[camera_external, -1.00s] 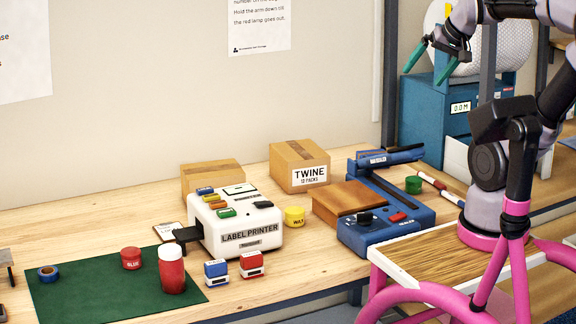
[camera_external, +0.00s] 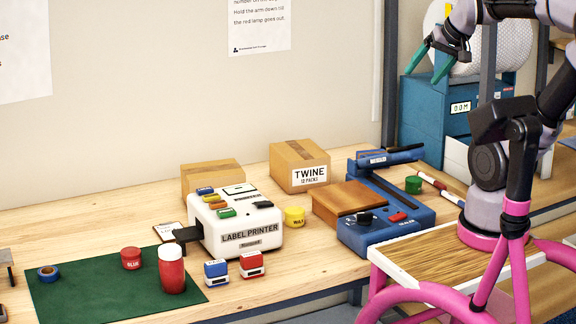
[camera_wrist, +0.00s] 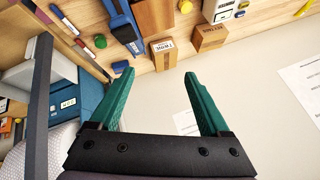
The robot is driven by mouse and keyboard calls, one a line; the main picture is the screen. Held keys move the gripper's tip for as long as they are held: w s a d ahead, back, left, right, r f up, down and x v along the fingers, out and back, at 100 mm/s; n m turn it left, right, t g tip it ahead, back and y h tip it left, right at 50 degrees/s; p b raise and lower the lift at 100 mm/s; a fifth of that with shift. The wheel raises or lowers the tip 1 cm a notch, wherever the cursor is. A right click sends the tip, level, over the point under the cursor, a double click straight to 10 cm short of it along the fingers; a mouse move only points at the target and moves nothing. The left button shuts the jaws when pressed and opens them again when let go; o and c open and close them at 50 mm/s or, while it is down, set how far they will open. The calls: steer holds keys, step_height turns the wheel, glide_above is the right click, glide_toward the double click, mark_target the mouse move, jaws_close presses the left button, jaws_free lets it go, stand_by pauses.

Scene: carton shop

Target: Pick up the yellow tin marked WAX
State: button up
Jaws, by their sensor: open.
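The yellow tin marked WAX (camera_external: 294,216) stands upright on the wooden bench, between the white label printer (camera_external: 240,226) and the blue sealer (camera_external: 385,222). It also shows small near the top edge of the wrist view (camera_wrist: 241,13). My gripper (camera_external: 430,66) is raised high at the upper right, in front of the blue cabinet, well away from the tin. In the wrist view its two green fingers (camera_wrist: 156,98) are apart with nothing between them.
A TWINE carton (camera_external: 299,166) stands behind the tin. Red and blue stamps (camera_external: 251,264) stand in front of the printer. A green tin (camera_external: 413,184) is right of the sealer.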

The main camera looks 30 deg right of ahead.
steer(key=w+a+f+n, duration=0.7)
steer(key=w+f+n, duration=0.1)
steer(key=f, duration=0.2)
steer(key=w+a+f+n, duration=0.7)
steer(key=w+f+n, duration=0.1)
steer(key=f, duration=0.3)
steer(key=n+t+h, duration=0.1)
steer(key=n+t, duration=0.5)
steer(key=n, duration=1.7)
glide_toward(298, 212)
steer(key=shift+w+d+r, duration=0.15)
steer(key=shift+w+d, duration=0.05)
steer(key=shift+w, duration=0.25)
steer(key=shift+w+d+r, duration=0.2)
steer(key=shift+w, duration=0.2)
steer(key=shift+s+a+f+n+y, duration=0.1)
steer(key=shift+s+f+n+y, duration=0.1)
steer(key=shift+f+n, duration=0.3)
steer(key=shift+s+a+f+n+y, duration=0.15)
steer(key=shift+s+n+y, duration=0.05)
steer(key=shift+n, duration=0.5)
steer(key=x, duration=1)
steer(key=shift+w+f, duration=0.1)
steer(key=shift+w, duration=0.25)
steer(key=shift+c, duration=0.3)
steer(key=c, duration=1.1)
